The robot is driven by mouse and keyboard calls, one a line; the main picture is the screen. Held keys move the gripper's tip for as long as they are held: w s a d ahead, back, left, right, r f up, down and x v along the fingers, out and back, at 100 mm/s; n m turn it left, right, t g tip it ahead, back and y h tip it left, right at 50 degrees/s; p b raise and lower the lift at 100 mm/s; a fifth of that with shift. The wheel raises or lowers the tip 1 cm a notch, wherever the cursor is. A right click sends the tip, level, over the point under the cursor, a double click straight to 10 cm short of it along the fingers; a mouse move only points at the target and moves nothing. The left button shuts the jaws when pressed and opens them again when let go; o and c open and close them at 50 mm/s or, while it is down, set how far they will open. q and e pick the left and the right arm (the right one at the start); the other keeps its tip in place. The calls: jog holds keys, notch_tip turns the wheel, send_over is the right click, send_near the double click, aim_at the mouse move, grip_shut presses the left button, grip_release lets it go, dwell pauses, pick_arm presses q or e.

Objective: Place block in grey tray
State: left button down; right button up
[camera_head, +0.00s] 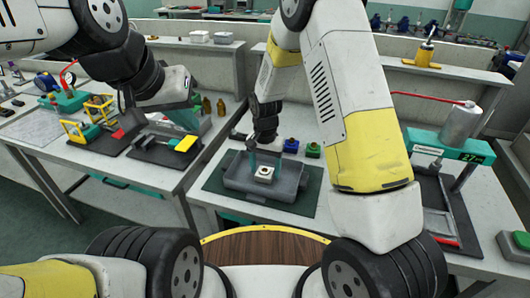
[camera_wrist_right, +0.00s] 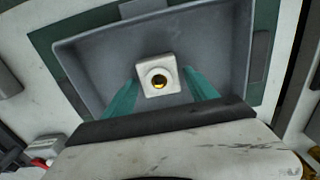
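The right wrist view also shows the block (camera_wrist_right: 159,77) and the tray (camera_wrist_right: 95,62). My right gripper (camera_head: 265,158) points down over the tray. In the right wrist view its teal fingers (camera_wrist_right: 160,84) stand apart on either side of the block, with a narrow gap showing at each side, so it looks open. My left gripper (camera_head: 187,119) hangs over the left table, and its teal fingers are partly hidden and overlap in view.
The tray sits on a dark green mat (camera_head: 222,180). Small blue (camera_head: 291,146) and green (camera_head: 313,150) containers stand behind it. A green scale-like device with a grey cylinder (camera_head: 461,127) stands at the right. Yellow-handled fixtures (camera_head: 100,108) and brown bottles (camera_head: 206,105) are on the left table.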

jog(key=shift+r, duration=0.1)
notch_tip(320, 180, up, 12)
notch_tip(320, 180, up, 14)
jog(key=n+t+y, duration=0.2)
jog(key=t, duration=0.1)
send_over(265, 169)
jog(key=s+d, duration=0.7)
jog(key=d, duration=0.1)
jog(key=s+d+r+n+t, duration=0.1)
jog(key=s+d+r, duration=0.2)
jog(key=s, duration=0.4)
jog(key=s+d+r+n+t, duration=0.1)
jog(key=s+d+r+t, duration=0.1)
jog(key=s, duration=0.5)
jog(key=shift+d+r, duration=0.4)
jog(key=shift+r, duration=0.1)
